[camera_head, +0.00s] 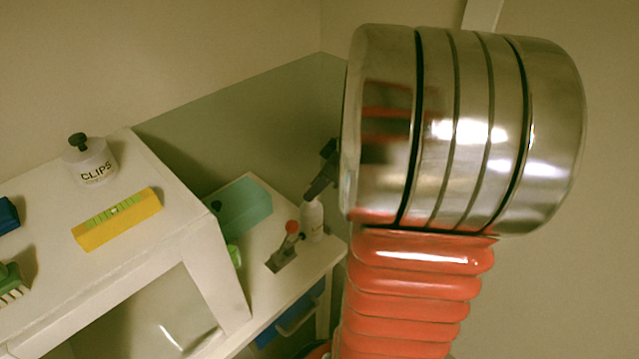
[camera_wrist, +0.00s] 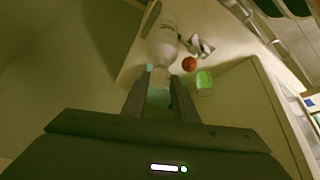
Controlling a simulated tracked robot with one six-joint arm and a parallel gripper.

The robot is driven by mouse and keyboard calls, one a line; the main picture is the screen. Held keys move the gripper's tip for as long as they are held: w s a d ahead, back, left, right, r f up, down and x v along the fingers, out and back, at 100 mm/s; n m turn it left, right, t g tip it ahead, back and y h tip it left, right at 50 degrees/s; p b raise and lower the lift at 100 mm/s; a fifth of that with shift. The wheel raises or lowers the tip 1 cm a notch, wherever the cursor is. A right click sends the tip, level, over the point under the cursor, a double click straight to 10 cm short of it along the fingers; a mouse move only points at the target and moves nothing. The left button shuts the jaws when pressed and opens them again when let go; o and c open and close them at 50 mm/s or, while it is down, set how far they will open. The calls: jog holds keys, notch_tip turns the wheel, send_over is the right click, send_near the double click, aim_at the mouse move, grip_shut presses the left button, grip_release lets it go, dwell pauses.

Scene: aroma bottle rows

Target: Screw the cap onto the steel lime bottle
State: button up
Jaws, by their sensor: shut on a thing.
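My gripper (camera_wrist: 163,76) is shut on a small pale piece (camera_wrist: 160,78), which looks like a cap. In the wrist view the pale bottle (camera_wrist: 163,42) lies just beyond the fingertips, in line with this piece. In the head view the same pale bottle (camera_head: 312,220) stands upright on the lower white surface, and my dark gripper (camera_head: 309,196) comes down at a slant to its top. I cannot tell whether the piece is seated on the bottle's neck.
A teal block (camera_head: 243,205) and a lime-green item (camera_head: 234,255) are nearby.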

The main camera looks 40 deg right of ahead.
jog(key=shift+f, duration=1.2)
dwell(1.7)
jog(key=o, duration=1.1)
jog(key=shift+c, duration=0.3)
jog(key=shift+r, duration=0.15)
jog(key=shift+r, duration=3.4)
jog(key=shift+o, duration=0.3)
